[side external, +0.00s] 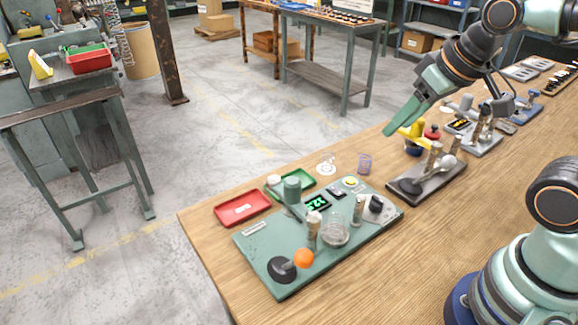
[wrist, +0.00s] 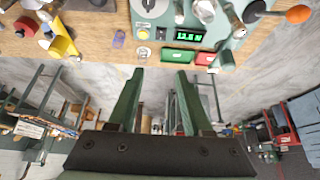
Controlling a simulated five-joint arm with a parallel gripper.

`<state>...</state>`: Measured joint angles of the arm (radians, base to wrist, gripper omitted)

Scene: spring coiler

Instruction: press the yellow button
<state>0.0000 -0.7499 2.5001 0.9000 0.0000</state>
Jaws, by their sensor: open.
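The yellow button (side external: 350,182) is a small round cap at the back edge of the green spring coiler base (side external: 270,268). It also shows near the top of the wrist view (wrist: 143,34), left of the lit green display (wrist: 188,34). My gripper (side external: 390,131) is in the air near the table's far edge, behind and to the right of the coiler in the side view. In the wrist view my gripper (wrist: 160,72) has its two green fingers apart, with nothing between them. The fingers are clear of the button.
A red tray (side external: 242,208) and a green tray (side external: 300,182) lie beside the coiler. A purple spring (side external: 364,163) stands near the button. An orange-knobbed lever (side external: 303,258) rises at the coiler's front. A yellow tool (side external: 412,130) stands near my fingers.

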